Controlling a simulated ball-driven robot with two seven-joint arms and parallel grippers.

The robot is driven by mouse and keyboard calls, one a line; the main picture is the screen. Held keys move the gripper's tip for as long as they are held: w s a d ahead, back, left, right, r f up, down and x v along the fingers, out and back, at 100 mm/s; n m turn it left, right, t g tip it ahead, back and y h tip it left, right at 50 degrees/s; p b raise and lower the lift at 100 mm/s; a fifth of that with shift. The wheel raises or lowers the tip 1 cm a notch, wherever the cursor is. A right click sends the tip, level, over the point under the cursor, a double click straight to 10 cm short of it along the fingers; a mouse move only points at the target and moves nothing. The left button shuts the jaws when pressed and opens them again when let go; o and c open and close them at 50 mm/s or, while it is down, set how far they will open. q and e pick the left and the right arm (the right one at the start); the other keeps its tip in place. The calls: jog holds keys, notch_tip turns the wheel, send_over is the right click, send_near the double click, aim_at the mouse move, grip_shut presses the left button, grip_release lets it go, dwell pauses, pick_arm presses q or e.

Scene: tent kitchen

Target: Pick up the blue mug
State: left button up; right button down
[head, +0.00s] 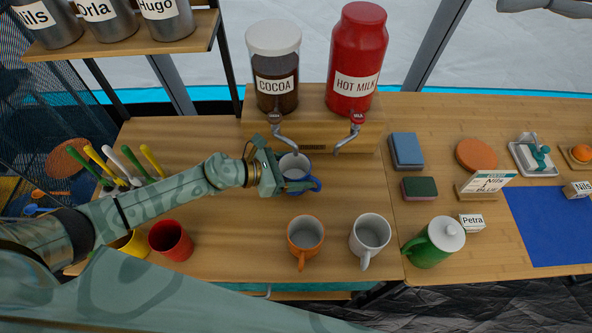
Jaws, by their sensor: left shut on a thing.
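The blue mug (297,173), with a pale inside and a blue handle on its right, is upright below the cocoa dispenser's tap. My left gripper (282,172) reaches it from the left and is shut on it. The gripper hides part of the mug's left side, and I cannot tell whether its base touches the table. My right gripper is not in view.
An orange mug (304,239), a white mug (370,236) and a green lidded mug (434,243) stand along the front. A red cup (172,241) is near my left arm. The cocoa (275,85) and hot milk (356,60) dispensers stand behind on a wooden block.

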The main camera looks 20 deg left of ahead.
pick_arm(q)
jog(key=shift+s+a+r, duration=0.1)
jog(key=shift+s+a, duration=0.05)
jog(key=shift+a, duration=0.1)
jog(key=s+a+b, duration=0.1)
jog(key=s+a, duration=0.1)
jog(key=a, duration=0.1)
jog(key=s+a+b, duration=0.1)
jog(key=s+a, duration=0.1)
jog(key=a, duration=0.2)
jog(key=s+a+b, duration=0.1)
jog(key=s+a, duration=0.2)
jog(key=shift+s+a, duration=0.1)
jog(key=shift+a, duration=0.05)
notch_tip(320, 180, up, 14)
jog(key=p, duration=0.4)
jog(key=shift+p, duration=0.4)
dwell(2.7)
